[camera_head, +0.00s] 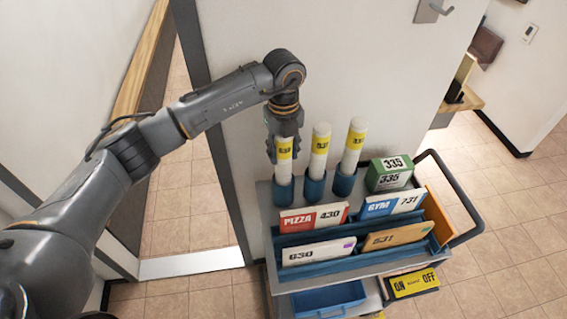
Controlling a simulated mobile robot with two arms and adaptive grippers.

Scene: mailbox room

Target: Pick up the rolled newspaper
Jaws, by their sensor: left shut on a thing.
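Three white rolled newspapers with yellow bands stand upright in blue cup holders along the back left of a cart. My left gripper (284,130) points down from above and is shut on the top of the leftmost rolled newspaper (284,165). Its lower end is in the left cup holder (283,191). The middle rolled newspaper (319,152) and the right rolled newspaper (353,148) stand free beside it, apart from the gripper. The fingers hide the top of the held roll. My right gripper is not in view.
The cart (350,265) holds upright cards marked PIZZA 430 (313,217), GYM 731 (393,204), 630 and 531, and a green box (390,173). Its dark handle (463,200) is at right. A door (330,60) stands close behind. Tiled floor is clear at far right.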

